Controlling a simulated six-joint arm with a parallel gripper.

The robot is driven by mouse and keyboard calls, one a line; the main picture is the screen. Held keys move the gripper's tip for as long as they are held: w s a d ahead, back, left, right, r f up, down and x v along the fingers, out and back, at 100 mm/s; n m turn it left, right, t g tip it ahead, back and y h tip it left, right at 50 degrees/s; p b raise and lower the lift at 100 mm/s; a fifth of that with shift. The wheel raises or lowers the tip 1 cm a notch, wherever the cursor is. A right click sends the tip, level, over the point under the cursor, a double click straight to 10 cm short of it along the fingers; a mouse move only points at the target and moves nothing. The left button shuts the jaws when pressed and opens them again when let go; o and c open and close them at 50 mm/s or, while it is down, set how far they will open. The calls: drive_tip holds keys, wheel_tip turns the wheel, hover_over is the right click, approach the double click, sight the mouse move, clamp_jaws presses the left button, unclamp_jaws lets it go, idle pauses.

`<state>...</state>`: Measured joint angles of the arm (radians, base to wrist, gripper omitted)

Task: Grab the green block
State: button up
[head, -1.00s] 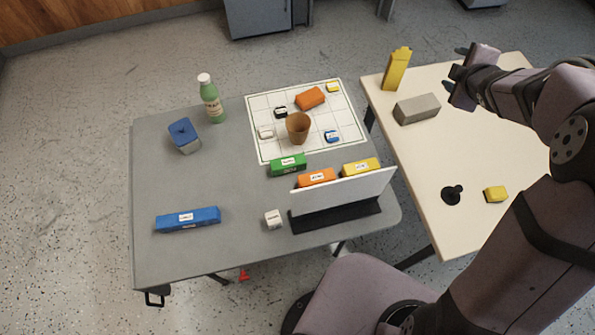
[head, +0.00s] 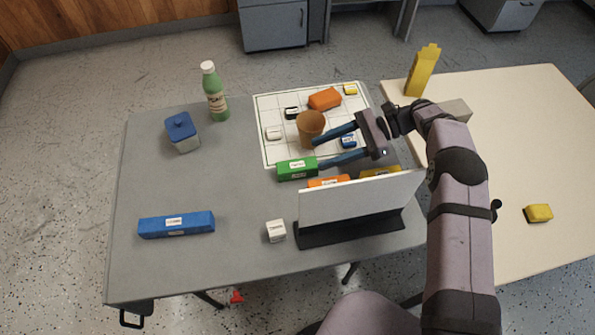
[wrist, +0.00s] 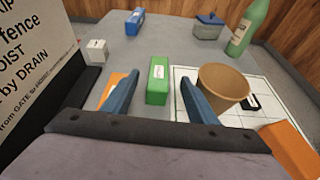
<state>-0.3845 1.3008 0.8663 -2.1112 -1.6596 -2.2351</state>
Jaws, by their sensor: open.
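The green block (head: 297,169) is a long box with a white label, lying on the grey table at the near edge of the white grid sheet. In the wrist view the green block (wrist: 158,82) lies ahead, between the two fingers and beyond their tips. My gripper (head: 318,152) is open and empty, with blue fingers pointing left over the grid sheet, to the right of the block. One finger appears close to the block in the head view; I cannot tell whether it touches. The gripper also shows in the wrist view (wrist: 158,90).
A brown cup (head: 310,128) stands close beside the fingers. A white sign board (head: 360,197) stands at the near side, with orange (head: 328,182) and yellow (head: 380,172) blocks behind it. A blue block (head: 176,224) and white cube (head: 276,231) lie left. The table's middle left is clear.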

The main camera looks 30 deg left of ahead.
sight(296, 164)
drive_tip(key=shift+w+d+f, duration=0.1)
drive_tip(key=shift+f, duration=0.25)
drive_tip(key=shift+p+x, duration=1.95)
drive_tip(key=shift+x, duration=1.35)
drive_tip(key=shift+s, duration=0.3)
drive_tip(key=c, duration=1.2)
